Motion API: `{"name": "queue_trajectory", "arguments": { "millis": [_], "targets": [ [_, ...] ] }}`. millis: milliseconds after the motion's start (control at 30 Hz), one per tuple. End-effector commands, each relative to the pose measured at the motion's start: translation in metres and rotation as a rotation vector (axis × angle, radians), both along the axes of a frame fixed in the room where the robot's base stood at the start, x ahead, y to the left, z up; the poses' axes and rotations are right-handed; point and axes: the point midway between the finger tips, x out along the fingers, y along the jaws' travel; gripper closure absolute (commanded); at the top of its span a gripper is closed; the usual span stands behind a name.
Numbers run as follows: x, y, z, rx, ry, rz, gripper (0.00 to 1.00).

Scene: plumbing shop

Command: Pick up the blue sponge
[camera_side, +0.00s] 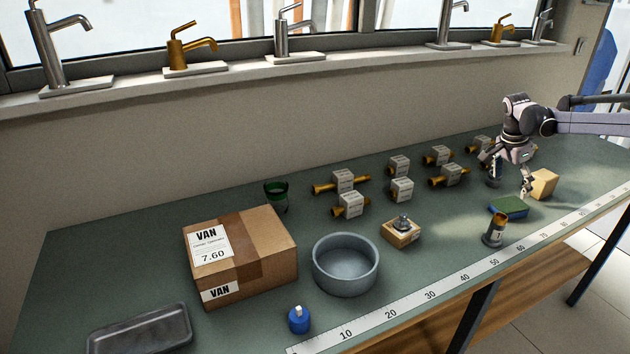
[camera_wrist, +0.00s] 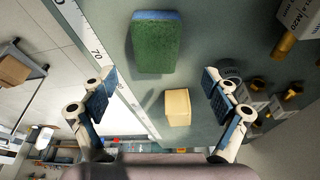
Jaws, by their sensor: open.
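The blue sponge (camera_side: 508,206) lies flat on the green bench top near the ruler strip. Its upper face is green and a blue edge shows. In the wrist view the sponge (camera_wrist: 155,45) is at the top centre, ahead of the fingers, green face up with a blue strip along its far edge. My gripper (camera_side: 509,178) is above the bench, just behind the sponge in the side view. In the wrist view my gripper (camera_wrist: 161,92) has its two fingers wide apart with nothing held between them.
A pale yellow block (camera_side: 544,183) sits right of the sponge; the wrist view shows it (camera_wrist: 178,107) between the fingers, lower down. A grey and brass cylinder (camera_side: 494,230) stands in front of the sponge. Tagged brass valves (camera_side: 449,175) lie to the left. The ruler (camera_side: 440,288) follows the front edge.

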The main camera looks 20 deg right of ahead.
Motion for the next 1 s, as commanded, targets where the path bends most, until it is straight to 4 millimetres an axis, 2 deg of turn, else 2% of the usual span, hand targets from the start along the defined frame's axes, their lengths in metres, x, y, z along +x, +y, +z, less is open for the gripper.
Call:
{"name": "queue_trajectory", "arguments": {
  "millis": [100,267,600,1000],
  "targets": [
    [-0.001,-0.004,-0.012,0.000,-0.001,0.000,0.12],
    [-0.002,-0.006,-0.020,0.000,-0.001,0.001,0.12],
    [-0.009,-0.015,-0.061,0.000,-0.002,0.002,0.12],
    [-0.010,-0.017,-0.067,0.000,-0.001,0.003,0.12]
  ]
}}
